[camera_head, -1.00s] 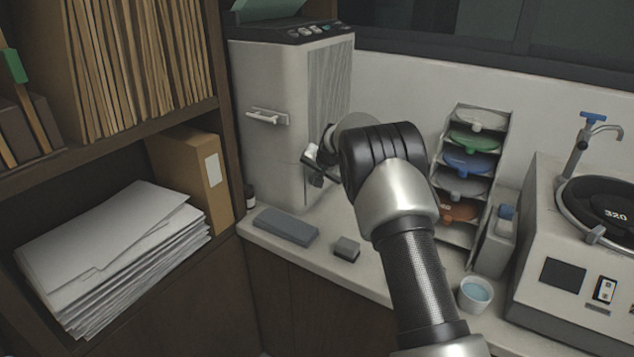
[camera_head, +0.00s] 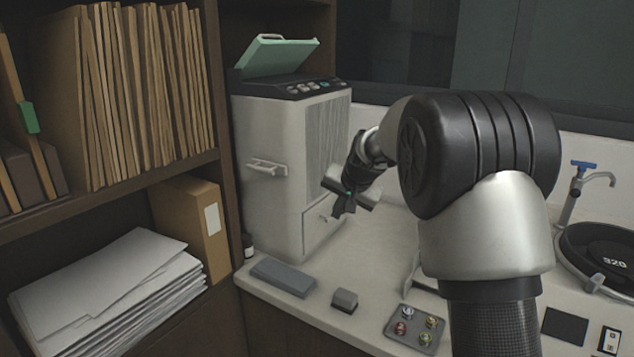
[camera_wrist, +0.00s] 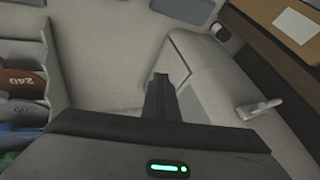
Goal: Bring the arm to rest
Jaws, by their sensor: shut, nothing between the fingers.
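My gripper (camera_head: 341,208) hangs in front of the right side of the grey press machine (camera_head: 270,150), above the counter, with its fingers pointing down. In the wrist view the fingers of my gripper (camera_wrist: 159,85) are together, with nothing between them. The press (camera_wrist: 215,100) stands to the right there, its handle at the far right.
A tray with several small round samples (camera_head: 416,328), a small grey block (camera_head: 345,300) and a flat grey slab (camera_head: 284,277) lie along the counter front. A shelf with folders and papers (camera_head: 110,290) is at left. Counter below my gripper is clear.

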